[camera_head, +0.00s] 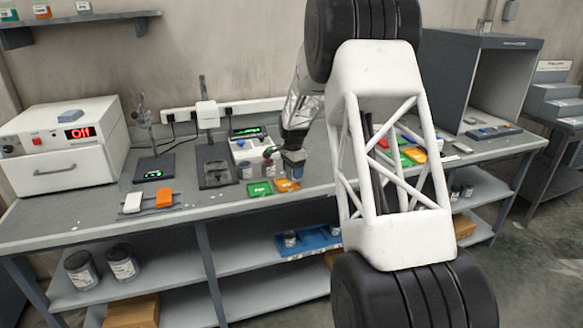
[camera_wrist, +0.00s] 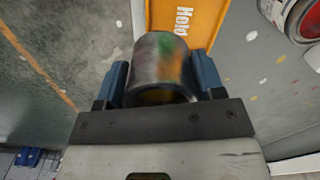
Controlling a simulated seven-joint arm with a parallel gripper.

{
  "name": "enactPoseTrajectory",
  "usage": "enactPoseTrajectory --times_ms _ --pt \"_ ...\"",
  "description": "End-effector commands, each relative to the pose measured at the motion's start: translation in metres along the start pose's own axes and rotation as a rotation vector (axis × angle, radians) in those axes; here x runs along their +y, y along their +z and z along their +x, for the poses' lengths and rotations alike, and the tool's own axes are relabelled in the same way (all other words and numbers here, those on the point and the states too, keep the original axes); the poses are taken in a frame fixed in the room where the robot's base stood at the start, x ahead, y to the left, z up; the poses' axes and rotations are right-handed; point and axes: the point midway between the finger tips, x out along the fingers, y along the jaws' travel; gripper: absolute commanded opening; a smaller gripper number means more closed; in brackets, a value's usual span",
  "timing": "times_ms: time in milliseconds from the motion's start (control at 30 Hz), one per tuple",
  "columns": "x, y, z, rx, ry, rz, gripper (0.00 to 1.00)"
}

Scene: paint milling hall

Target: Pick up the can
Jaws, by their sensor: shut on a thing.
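In the wrist view the can (camera_wrist: 160,64), a metallic cylinder with blurred coloured reflections, is between the two blue fingers of my gripper (camera_wrist: 162,82). The fingers touch it on both sides, so my gripper is shut on it. In the head view my gripper (camera_head: 292,160) is over the bench near the orange card, with the can hard to make out at its tip. The can's far end is over or near an orange "Hold" card (camera_wrist: 188,20). I cannot tell whether the can is clear of the bench.
A green card (camera_head: 259,189) and an orange card (camera_head: 287,185) lie on the grey bench (camera_head: 225,208). A display scale (camera_head: 250,140) stands behind. An open can with red inside (camera_wrist: 296,18) is at the right in the wrist view. A white furnace (camera_head: 62,145) stands left.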

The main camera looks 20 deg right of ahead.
Motion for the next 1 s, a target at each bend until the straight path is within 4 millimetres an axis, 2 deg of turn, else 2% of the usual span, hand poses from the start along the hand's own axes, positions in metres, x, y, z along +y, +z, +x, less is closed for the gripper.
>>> enactPoseTrajectory --times_ms 300,1000 --pt "0.0103 0.0045 -0.0018 0.001 -0.002 0.0 0.34" --pt "0.0116 0.0037 -0.0033 0.001 -0.002 0.002 0.34"
